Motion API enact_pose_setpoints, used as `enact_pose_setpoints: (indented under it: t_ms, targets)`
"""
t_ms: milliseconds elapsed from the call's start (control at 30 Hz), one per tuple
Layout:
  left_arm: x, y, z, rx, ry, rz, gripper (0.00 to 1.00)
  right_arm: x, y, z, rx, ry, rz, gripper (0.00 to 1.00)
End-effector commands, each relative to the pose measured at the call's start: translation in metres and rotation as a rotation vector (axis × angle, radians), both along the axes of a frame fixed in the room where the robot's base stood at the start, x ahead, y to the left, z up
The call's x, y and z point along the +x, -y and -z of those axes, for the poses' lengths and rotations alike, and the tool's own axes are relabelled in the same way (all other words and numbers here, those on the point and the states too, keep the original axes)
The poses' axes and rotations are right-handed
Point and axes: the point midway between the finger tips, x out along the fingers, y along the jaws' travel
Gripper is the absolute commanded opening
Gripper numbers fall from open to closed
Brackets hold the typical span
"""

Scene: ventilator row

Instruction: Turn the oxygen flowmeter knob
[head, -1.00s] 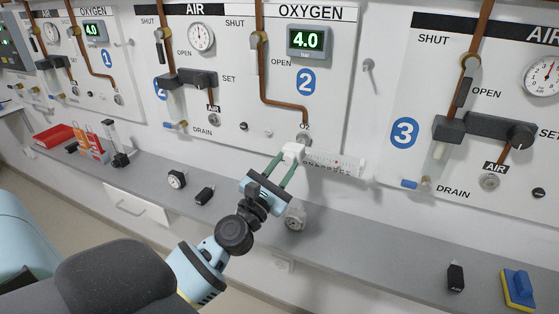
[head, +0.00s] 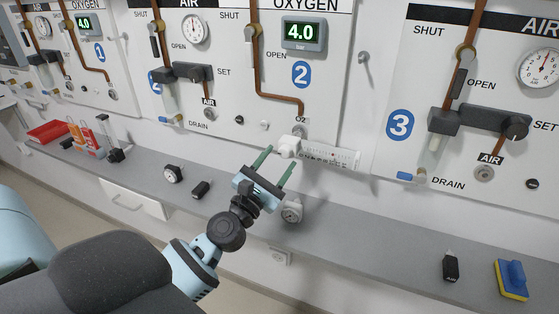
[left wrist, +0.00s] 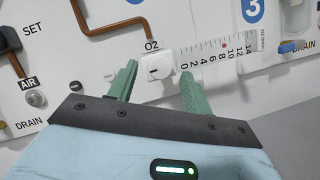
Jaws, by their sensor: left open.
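The oxygen flowmeter (head: 330,155) is a white body with a clear scale tube lying sideways, just below the O2 outlet (head: 299,132) of panel 2. Its white knob (head: 288,147) is at the left end, facing me; it also shows in the left wrist view (left wrist: 154,66) with a short dark mark on its face. My left gripper (head: 278,158) is open and empty. Its two green fingers, seen in the left wrist view too (left wrist: 158,69), point at the knob from either side, a little short of it and apart from it. My right gripper is out of view.
A grey shelf (head: 350,235) runs below the panels. A copper pipe (head: 262,85) drops to the outlet.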

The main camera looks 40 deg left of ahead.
Motion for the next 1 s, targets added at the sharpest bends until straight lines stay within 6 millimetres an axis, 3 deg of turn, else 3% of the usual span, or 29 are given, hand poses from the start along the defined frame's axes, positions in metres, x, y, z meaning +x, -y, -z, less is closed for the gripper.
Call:
enact_pose_setpoints:
  t_ms: [133,400,1000]
  targets:
    - [-0.023,0.001,0.015,0.0,-0.009,0.0,0.5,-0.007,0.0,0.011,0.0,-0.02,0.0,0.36]
    - [-0.056,0.003,0.025,0.0,-0.007,0.001,0.5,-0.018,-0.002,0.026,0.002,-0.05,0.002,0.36]
    - [-0.063,0.003,0.024,0.0,-0.001,0.0,0.5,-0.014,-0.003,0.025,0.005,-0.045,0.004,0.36]
